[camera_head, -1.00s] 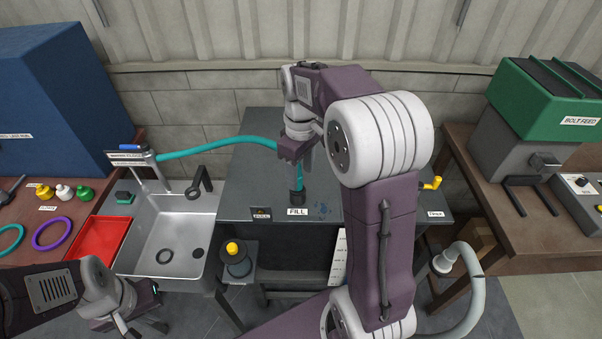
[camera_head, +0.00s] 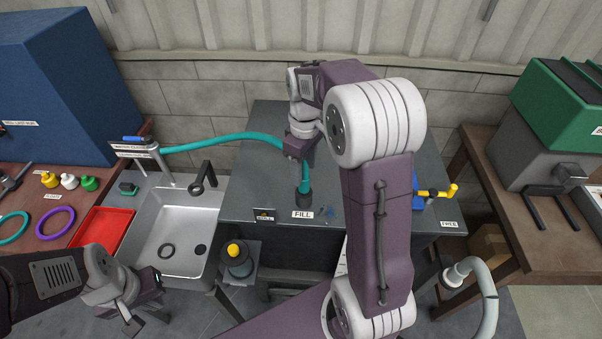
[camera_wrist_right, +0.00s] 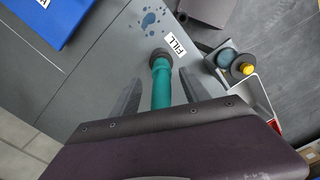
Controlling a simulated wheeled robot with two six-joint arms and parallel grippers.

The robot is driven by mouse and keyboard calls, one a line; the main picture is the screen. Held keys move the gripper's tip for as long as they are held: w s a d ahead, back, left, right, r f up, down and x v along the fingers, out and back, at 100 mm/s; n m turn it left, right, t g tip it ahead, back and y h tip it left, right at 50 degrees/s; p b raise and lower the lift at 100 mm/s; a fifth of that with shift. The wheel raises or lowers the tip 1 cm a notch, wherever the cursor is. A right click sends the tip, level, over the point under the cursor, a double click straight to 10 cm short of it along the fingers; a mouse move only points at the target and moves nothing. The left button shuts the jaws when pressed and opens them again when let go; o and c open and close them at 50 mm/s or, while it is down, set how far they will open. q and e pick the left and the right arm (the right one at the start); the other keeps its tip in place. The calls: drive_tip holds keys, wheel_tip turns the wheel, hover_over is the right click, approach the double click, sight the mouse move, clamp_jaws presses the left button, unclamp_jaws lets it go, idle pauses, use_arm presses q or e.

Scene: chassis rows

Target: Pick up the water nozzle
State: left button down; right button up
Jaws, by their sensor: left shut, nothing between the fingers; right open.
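The water nozzle (camera_head: 305,186) is a teal tube with a dark tip, standing at the FILL label on the grey table. A teal hose (camera_head: 225,139) curves from it to the tap post at the left. In the right wrist view the teal tube (camera_wrist_right: 162,88) lies between the two fingers of my right gripper (camera_wrist_right: 157,84), and its dark tip reaches past them. The fingers are apart, with a gap on each side. In the head view my right gripper (camera_head: 301,152) is at the tube's upper part. My left gripper (camera_head: 146,306) is shut and empty, low in front of the sink.
A steel sink (camera_head: 152,233) and red tray (camera_head: 97,226) are left of the table. A dark bottle with a yellow cap (camera_head: 238,261) stands below the table's front edge. A blue object with a yellow handle (camera_head: 435,192) is at the table's right side.

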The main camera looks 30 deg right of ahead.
sight(304, 179)
drive_tip(key=f, duration=0.4)
drive_tip(key=shift+s+a, duration=0.1)
drive_tip(key=shift+s, duration=0.2)
drive_tip(key=shift+w+f, duration=0.1)
drive_tip(key=shift+f, duration=0.1)
clamp_jaws()
drive_tip(key=shift+r, duration=0.1)
drive_tip(key=r, duration=0.4)
drive_tip(key=shift+s+a+r, duration=0.1)
drive_tip(key=shift+s+r, duration=0.15)
drive_tip(key=shift+s, duration=0.1)
drive_tip(key=s+a+r, duration=0.2)
drive_tip(key=s+r, duration=0.1)
drive_tip(key=s, duration=0.2)
drive_tip(key=s+a+r+b, duration=0.1)
drive_tip(key=s+r, duration=0.2)
drive_tip(key=s, duration=0.2)
drive_tip(key=shift+a+r, duration=0.2)
drive_tip(key=shift+a, duration=0.2)
drive_tip(key=shift+s, duration=0.1)
